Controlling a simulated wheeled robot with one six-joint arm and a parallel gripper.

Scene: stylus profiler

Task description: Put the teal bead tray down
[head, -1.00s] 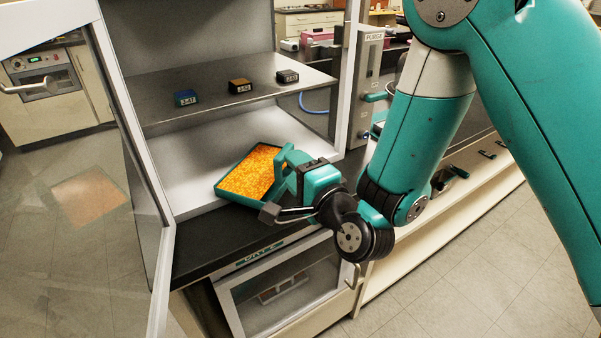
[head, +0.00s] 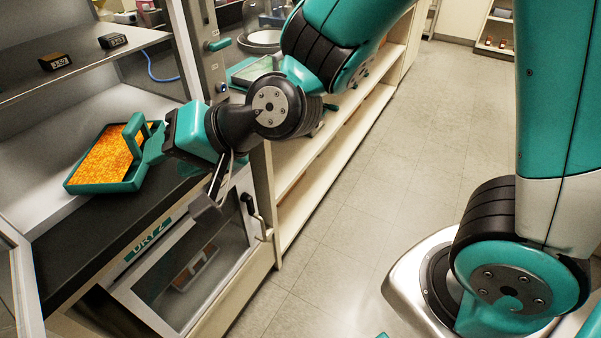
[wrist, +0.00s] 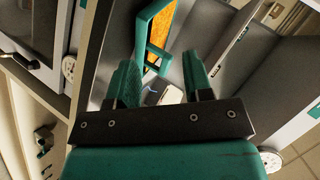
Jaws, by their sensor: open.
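The teal bead tray (head: 98,187), filled with orange beads, sits on the cabinet's pale lower floor (head: 85,120), close to the dark front ledge. Its upright loop handle stands on the side facing my gripper. My gripper (head: 154,145) is at that handle, coming from the right. In the wrist view the tray (wrist: 143,38) shows partly, and my gripper's two fingers (wrist: 160,75) are spread apart with the handle just ahead, near the fingertips. I cannot tell whether a finger touches the handle.
A shelf (head: 90,65) above the tray carries small numbered blocks (head: 55,61). The cabinet's glass door (head: 15,285) stands open at lower left. A lower glass-fronted unit (head: 185,270) is below the ledge. A long bench (head: 330,135) runs to the right. The tiled floor (head: 370,200) is clear.

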